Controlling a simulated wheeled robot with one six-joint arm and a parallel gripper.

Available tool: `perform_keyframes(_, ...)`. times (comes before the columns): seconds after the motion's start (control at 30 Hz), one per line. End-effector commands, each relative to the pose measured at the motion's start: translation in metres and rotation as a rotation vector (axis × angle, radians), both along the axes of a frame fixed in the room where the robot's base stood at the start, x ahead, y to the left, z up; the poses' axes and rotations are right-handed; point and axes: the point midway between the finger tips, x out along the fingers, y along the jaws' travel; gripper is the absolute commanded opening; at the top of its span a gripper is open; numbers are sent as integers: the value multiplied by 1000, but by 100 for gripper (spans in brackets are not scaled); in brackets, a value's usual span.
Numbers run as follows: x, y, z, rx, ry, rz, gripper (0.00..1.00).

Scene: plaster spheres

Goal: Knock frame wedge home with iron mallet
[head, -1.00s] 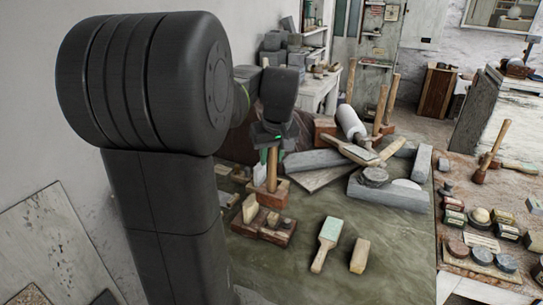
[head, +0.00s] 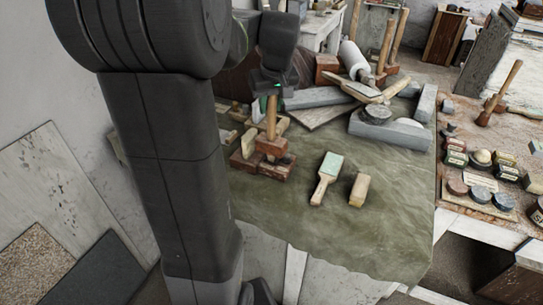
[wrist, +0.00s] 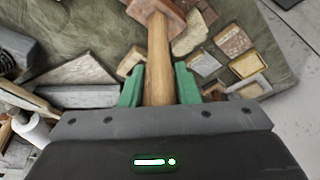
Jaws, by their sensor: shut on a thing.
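My gripper (head: 271,90) is shut on the wooden handle of the mallet (head: 271,147), whose reddish-brown head hangs down. In the wrist view the green fingertips (wrist: 160,85) clasp the handle from both sides, and the mallet head (wrist: 158,10) is at the top edge. In the head view the head overlaps the back of a low brown wooden frame (head: 262,169) on the green cloth; I cannot tell whether they touch. I cannot single out the wedge among the small wooden pieces by the frame. A pale block (wrist: 190,35) lies beside the mallet head in the wrist view.
A green-topped brush (head: 328,178) and a tan block (head: 359,190) lie right of the frame. Grey stone slabs (head: 390,130) and tools crowd the back of the table. The front of the green cloth (head: 350,235) is clear.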

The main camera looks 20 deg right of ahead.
Motion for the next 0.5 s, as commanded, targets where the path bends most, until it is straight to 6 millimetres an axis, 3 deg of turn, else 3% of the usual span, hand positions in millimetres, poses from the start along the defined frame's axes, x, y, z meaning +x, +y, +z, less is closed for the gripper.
perform_keyframes(0.5, 1, -1, 51, -2, -4, -1, 0)
